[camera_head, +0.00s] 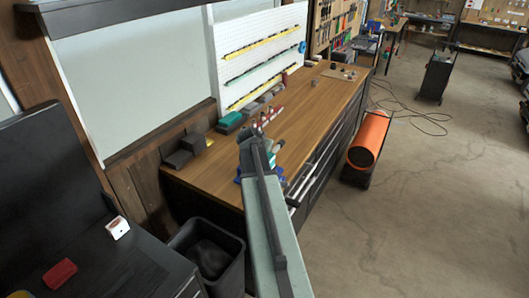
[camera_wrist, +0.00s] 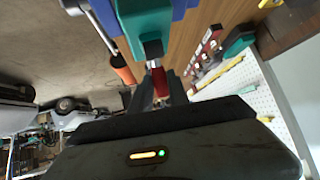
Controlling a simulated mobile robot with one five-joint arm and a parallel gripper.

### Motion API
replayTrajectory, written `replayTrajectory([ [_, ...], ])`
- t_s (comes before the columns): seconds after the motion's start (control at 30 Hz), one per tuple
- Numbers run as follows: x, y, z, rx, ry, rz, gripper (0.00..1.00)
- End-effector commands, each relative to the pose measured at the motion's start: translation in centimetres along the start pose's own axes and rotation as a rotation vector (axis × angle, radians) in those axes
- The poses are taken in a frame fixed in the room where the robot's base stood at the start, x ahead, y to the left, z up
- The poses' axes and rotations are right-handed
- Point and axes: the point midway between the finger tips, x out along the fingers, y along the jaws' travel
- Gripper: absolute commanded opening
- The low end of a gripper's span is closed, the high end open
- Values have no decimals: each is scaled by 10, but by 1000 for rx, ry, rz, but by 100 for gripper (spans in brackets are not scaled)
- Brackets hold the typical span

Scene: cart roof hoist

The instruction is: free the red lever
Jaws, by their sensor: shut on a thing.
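The red lever (camera_wrist: 160,82) shows in the wrist view as a short red piece below a silver part of a teal and blue device (camera_wrist: 145,18). My gripper (camera_wrist: 160,92) is shut on the red lever, with its dark fingers on both sides of it. In the head view my gripper (camera_head: 258,142) is over the wooden bench, next to the teal and blue device (camera_head: 276,146). My own arm hides most of the device there, and the lever cannot be made out in that view.
The wooden bench (camera_head: 225,170) carries red-handled tools (camera_head: 267,114), a green box (camera_head: 230,120) and dark blocks (camera_head: 180,158) along the wall. A black bin (camera_head: 236,244) stands at the near left. An orange cylinder (camera_head: 368,138) lies right of the bench.

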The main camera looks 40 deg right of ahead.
Motion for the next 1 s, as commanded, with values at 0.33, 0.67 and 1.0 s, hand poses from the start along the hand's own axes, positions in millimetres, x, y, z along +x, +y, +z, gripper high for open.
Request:
replayTrajectory([
  [0.33, -6, 0, 14, -50, 243, 11, 0],
  [0.67, -13, -2, 14, -71, 352, 15, 0],
  [1.0, -15, -3, 13, -74, 368, 14, 0],
])
